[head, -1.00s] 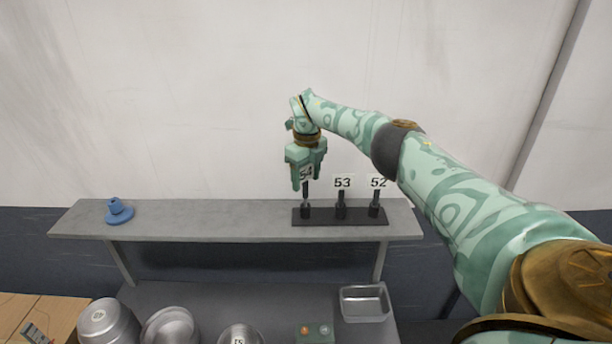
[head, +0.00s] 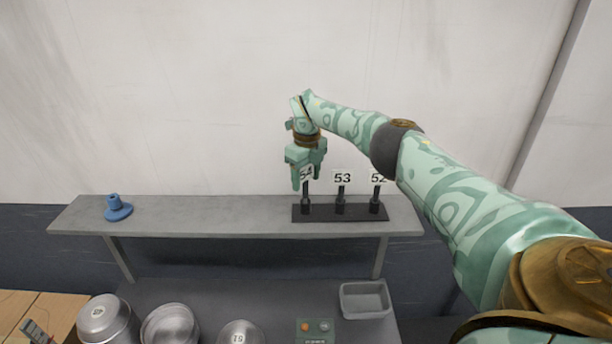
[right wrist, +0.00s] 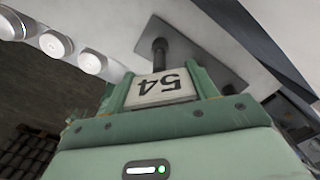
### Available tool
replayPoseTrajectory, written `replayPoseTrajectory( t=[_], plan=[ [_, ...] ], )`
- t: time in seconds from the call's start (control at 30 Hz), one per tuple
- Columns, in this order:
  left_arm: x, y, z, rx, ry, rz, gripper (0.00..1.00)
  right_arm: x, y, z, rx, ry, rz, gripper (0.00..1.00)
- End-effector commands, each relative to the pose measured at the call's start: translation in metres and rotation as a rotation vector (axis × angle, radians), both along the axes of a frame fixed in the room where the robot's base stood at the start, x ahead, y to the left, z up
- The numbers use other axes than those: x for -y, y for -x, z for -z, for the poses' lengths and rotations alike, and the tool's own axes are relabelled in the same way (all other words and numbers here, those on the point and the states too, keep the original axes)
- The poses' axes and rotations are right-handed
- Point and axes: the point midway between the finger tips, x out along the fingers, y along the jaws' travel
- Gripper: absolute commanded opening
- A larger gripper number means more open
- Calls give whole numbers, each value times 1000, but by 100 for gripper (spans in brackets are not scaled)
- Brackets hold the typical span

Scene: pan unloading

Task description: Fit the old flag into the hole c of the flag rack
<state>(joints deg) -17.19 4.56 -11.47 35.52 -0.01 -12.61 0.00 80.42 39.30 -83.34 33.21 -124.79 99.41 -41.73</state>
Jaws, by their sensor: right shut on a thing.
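The flag rack (head: 360,217) is a black strip on the grey shelf. A white flag numbered 54 (head: 306,173) stands upright over the rack's left socket, its dark stem reaching down to it. My right gripper (head: 306,180) is shut on this flag from above. In the right wrist view the 54 flag (right wrist: 160,88) sits between the fingers, and its stem (right wrist: 160,48) runs to a dark plate. Flag 53 (head: 342,178) stands in the middle socket. Flag 52 (head: 377,178) stands in the right one, partly hidden by my arm. No hole letters are readable. My left gripper is not in view.
A blue stepped object (head: 117,208) stands at the shelf's left end. The shelf (head: 200,218) is clear between it and the rack. Below are metal pots (head: 106,320), a rectangular pan (head: 365,300) and a small button box (head: 316,330).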

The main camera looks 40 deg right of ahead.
Motion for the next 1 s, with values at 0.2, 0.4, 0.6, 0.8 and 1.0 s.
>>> replayPoseTrajectory(
  t=[0.2,0.4,0.6,0.8,1.0],
  plan=[
    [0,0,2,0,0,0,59,0,0,4,0,0,0,32],
    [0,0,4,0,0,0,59,0,0,6,0,0,0,32],
    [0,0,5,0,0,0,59,0,0,9,0,0,0,32],
    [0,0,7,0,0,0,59,0,0,12,0,0,0,32],
    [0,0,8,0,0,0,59,0,0,15,0,0,0,32]
  ],
)
